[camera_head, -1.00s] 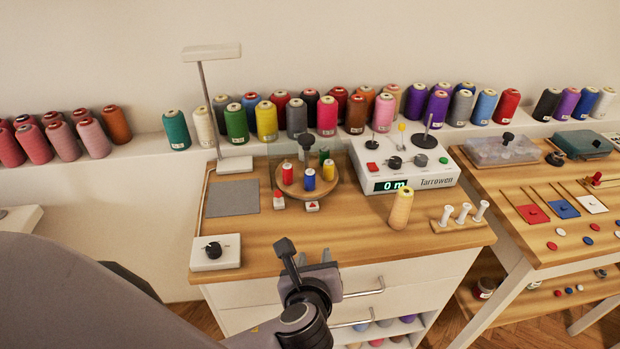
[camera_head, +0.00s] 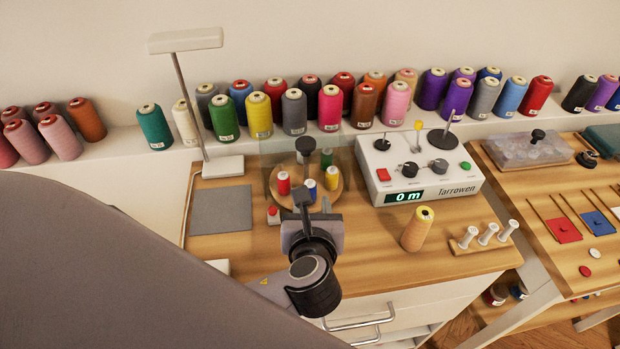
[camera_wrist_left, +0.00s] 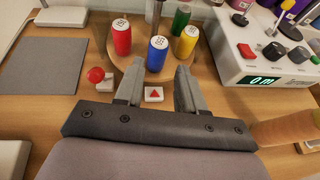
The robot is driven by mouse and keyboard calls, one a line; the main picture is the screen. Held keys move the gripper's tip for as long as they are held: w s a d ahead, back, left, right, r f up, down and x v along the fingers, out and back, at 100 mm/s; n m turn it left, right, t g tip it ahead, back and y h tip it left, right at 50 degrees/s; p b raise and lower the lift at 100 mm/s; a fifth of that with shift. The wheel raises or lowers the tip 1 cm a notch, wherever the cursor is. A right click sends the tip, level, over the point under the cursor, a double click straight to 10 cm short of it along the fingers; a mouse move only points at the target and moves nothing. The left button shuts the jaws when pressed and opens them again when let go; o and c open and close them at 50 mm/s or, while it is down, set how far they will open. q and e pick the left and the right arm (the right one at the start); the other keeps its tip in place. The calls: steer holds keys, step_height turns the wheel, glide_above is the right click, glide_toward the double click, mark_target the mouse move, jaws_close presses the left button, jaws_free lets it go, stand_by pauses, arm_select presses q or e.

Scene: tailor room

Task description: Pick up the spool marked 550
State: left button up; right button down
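Small red (camera_wrist_left: 122,40), blue (camera_wrist_left: 157,55), yellow (camera_wrist_left: 187,42) and green (camera_wrist_left: 181,20) spools stand upright on a round wooden turntable (camera_head: 341,181), behind or within a clear panel. Their white tops carry dark marks, too small for me to read surely, so I cannot tell which is 550. My left gripper (camera_wrist_left: 158,72) is open and empty, its fingers pointing towards the blue spool from the front, apart from it. In the head view, the left gripper (camera_head: 313,206) is in front of the turntable and partly hides its front. My right gripper is not in view.
A red button (camera_wrist_left: 96,75) and a red-triangle button (camera_wrist_left: 154,94) lie in front of the turntable. A white counter box (camera_head: 420,168) reading 0 m stands right, with a tan cone (camera_head: 418,229) before it. A grey mat (camera_head: 221,209) lies left. Large cones line the back shelf.

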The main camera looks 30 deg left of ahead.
mark_target(310, 189)
arm_select(q)
steer(key=x, duration=0.7)
steer(key=shift+a+r, duration=0.2)
steer(key=shift+r, duration=0.05)
steer(key=shift+s, duration=0.1)
steer(key=c, duration=0.7)
